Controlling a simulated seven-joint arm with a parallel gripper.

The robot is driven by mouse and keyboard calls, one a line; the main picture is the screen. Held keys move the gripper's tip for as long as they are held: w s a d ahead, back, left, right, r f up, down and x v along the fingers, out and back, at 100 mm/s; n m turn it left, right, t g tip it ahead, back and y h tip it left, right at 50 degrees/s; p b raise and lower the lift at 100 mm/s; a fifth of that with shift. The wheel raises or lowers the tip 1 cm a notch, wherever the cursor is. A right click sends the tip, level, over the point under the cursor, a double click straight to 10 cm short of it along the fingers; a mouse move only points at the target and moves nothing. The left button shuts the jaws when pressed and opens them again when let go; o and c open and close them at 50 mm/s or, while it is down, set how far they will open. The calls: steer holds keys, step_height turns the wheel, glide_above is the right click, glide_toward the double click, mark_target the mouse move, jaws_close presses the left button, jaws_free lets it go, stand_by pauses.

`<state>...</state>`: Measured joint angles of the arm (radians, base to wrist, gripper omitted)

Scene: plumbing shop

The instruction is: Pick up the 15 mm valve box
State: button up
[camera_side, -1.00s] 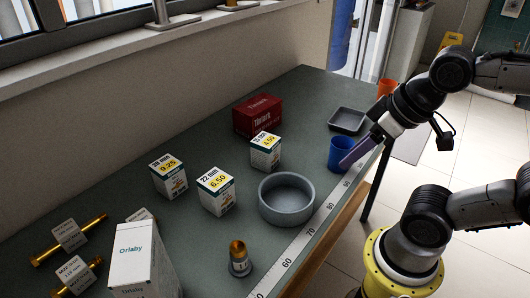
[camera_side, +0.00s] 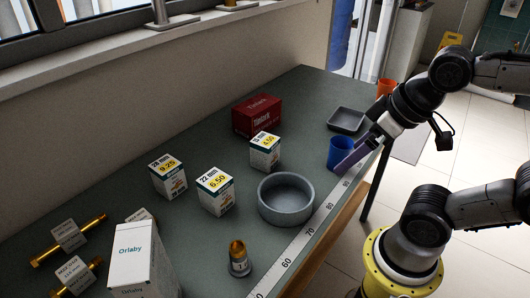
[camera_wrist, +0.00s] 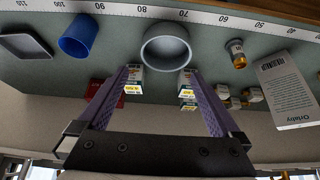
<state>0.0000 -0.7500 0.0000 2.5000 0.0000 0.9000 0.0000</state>
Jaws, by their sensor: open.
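The 15 mm valve box (camera_side: 265,152) is a small white carton with a yellow 4.50 label, upright on the green bench between the red box and the grey bowl. In the wrist view the 15 mm box (camera_wrist: 134,82) shows beside the left finger's tip, partly hidden by it. My gripper (camera_side: 342,170) has purple fingers and is at the bench's right edge, by the blue cup, apart from the box. In the wrist view my gripper (camera_wrist: 160,78) is open and empty, its fingers wide apart.
The 22 mm box (camera_side: 216,191) and 28 mm box (camera_side: 168,176) stand left of it. The red box (camera_side: 257,116) is behind, the grey bowl (camera_side: 286,198) in front, the blue cup (camera_side: 340,151) and dark tray (camera_side: 346,120) to the right. Brass fittings and the Orlaby carton (camera_side: 140,262) are at lower left.

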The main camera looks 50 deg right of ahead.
steer(key=w+r+m, duration=0.6)
steer(key=r+m, duration=0.1)
steer(key=m, duration=0.1)
steer(key=m+g, duration=0.5)
steer(key=m, duration=0.4)
glide_above(264, 139)
steer(key=a, duration=0.1)
step_height(264, 139, down, 8)
steer(key=shift+g, duration=0.3)
steer(key=f, duration=0.7)
steer(key=d+f, duration=0.1)
steer(key=f, duration=0.2)
steer(key=shift+f, duration=0.4)
steer(key=shift+s+f, duration=0.2)
steer(key=shift+f, duration=3)
steer(key=c, duration=1.5)
